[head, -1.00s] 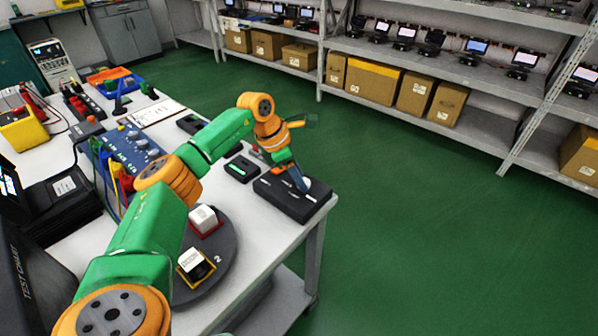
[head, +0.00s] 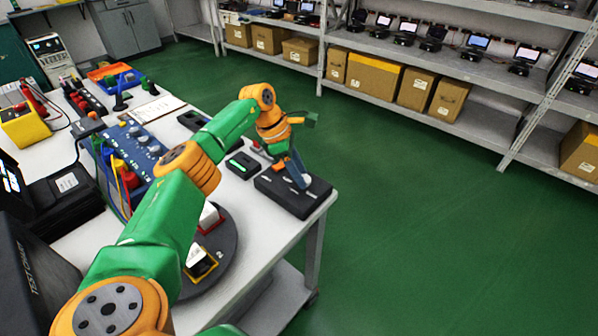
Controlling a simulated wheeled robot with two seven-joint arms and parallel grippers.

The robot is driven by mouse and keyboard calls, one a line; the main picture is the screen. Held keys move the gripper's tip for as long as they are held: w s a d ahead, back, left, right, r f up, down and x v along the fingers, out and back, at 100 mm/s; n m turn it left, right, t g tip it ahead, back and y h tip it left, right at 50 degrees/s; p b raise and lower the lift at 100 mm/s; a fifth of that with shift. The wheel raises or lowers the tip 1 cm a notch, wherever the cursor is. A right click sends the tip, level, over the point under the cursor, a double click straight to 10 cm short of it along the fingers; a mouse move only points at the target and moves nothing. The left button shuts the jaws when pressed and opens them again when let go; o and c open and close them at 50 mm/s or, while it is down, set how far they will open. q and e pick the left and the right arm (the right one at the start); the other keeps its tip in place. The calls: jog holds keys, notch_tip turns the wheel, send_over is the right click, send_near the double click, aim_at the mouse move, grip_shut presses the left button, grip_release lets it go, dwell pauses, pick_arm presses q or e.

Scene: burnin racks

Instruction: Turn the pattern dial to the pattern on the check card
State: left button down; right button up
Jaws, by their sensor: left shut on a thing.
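The dial box (head: 283,196) is a black box with white marks on its top, at the near right corner of the white table. The pale pattern dial (head: 306,182) shows at its right end, partly covered by my fingers. My left gripper (head: 301,184) points down at the dial from above and is shut on it. The dial's setting is too small to read. A white sheet on a board (head: 157,108) lies farther back on the table; I cannot tell whether it is the check card. My right gripper is not in view.
A small black device with a green display (head: 242,165) sits left of the dial box. A dark turntable (head: 222,262) with white-topped sockets is nearer, partly behind my left arm. A blue control panel (head: 139,147) stands at left. Green floor is clear to the right.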

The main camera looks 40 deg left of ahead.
aim_at(289, 182)
pick_arm(q)
jog(key=shift+c, duration=2.3)
grip_release()
jog(key=shift+d+f, duration=0.1)
jog(key=v, duration=0.7)
